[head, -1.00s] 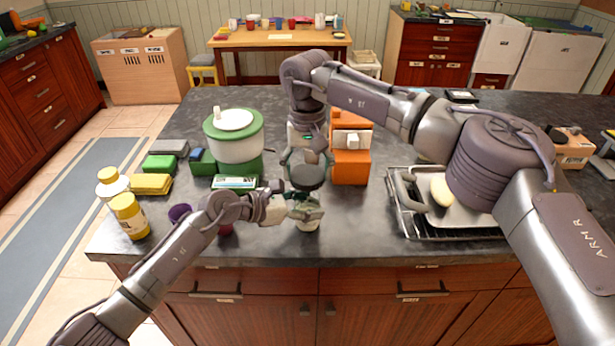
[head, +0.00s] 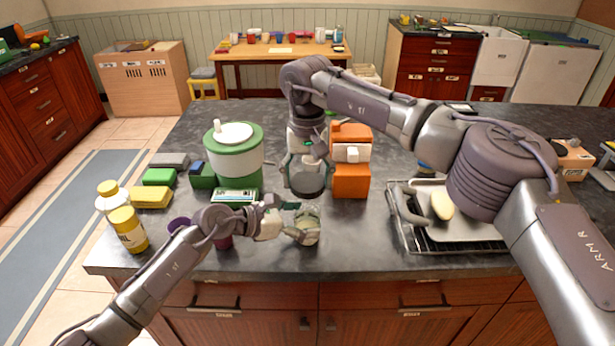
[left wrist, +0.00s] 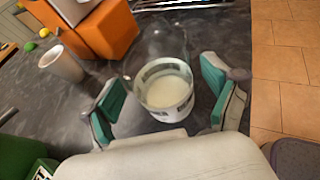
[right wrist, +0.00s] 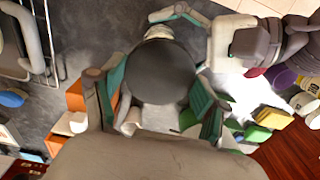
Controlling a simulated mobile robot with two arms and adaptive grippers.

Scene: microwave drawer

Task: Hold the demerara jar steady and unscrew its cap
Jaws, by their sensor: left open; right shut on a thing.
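The demerara jar (head: 308,232) is a clear glass jar with pale contents, upright near the counter's front edge. Its mouth is uncovered, and the left wrist view shows the contents from above (left wrist: 167,95). My left gripper (head: 294,222) is open, with its teal-padded fingers either side of the jar, apart from it in the left wrist view. My right gripper (head: 307,166) is shut on the dark round cap (head: 307,184), behind the jar and off it. The cap fills the middle of the right wrist view (right wrist: 160,72). Its height above the counter is hard to tell.
A green-and-white canister (head: 234,155) and an orange box (head: 350,180) stand behind. Yellow bottles (head: 128,228) and a purple cup (head: 180,225) are to the left. A metal rack with a tray (head: 465,232) is to the right. Counter is clear right of the jar.

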